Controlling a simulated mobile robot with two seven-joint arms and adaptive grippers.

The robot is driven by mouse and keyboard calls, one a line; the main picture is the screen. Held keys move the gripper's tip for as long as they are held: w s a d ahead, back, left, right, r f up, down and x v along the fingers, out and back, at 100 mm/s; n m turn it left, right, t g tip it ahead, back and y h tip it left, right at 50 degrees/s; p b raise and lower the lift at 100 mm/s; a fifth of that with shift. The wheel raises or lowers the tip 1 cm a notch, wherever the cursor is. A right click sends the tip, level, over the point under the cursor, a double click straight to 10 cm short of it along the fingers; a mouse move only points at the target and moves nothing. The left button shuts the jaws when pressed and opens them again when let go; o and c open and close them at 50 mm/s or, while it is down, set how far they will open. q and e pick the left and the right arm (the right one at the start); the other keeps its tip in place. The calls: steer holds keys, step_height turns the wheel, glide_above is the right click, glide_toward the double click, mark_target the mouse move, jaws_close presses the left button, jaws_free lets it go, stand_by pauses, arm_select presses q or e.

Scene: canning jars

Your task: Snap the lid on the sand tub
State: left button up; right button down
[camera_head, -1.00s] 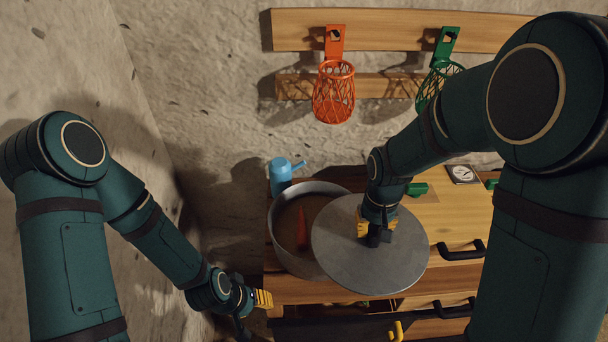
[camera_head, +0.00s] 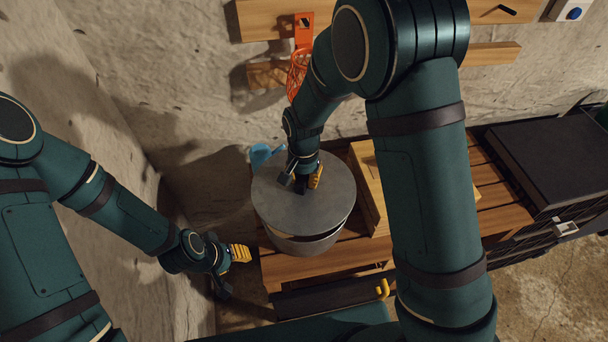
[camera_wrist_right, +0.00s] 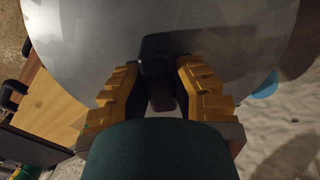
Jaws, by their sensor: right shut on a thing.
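The round grey lid (camera_head: 325,205) lies over the mouth of the grey sand tub (camera_head: 312,246) in the head view and hides the sand. A dark gap shows below the lid's front edge, so the lid looks slightly raised or tilted there. My right gripper (camera_head: 303,182) is shut on the lid's black handle from above. In the right wrist view, the black handle (camera_wrist_right: 157,62) sits between the yellow-padded fingers, with the lid (camera_wrist_right: 100,40) beyond. My left gripper (camera_head: 230,270) is open and empty, left of the tub and apart from it.
A blue can (camera_head: 261,155) stands just behind the tub. A wooden box (camera_head: 368,185) is close on the right, on the slatted bench (camera_head: 500,215). An orange basket (camera_head: 298,72) hangs on the wall behind. A black case (camera_head: 555,160) is at far right.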

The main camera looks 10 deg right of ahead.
steer(key=shift+f+b, duration=1.4)
steer(key=shift+f, duration=0.6)
steer(key=shift+f+b, duration=0.45)
steer(key=shift+f, duration=0.25)
steer(key=shift+f, duration=0.15)
stand_by(0.5)
steer(key=shift+c, duration=1.5)
jaws_free()
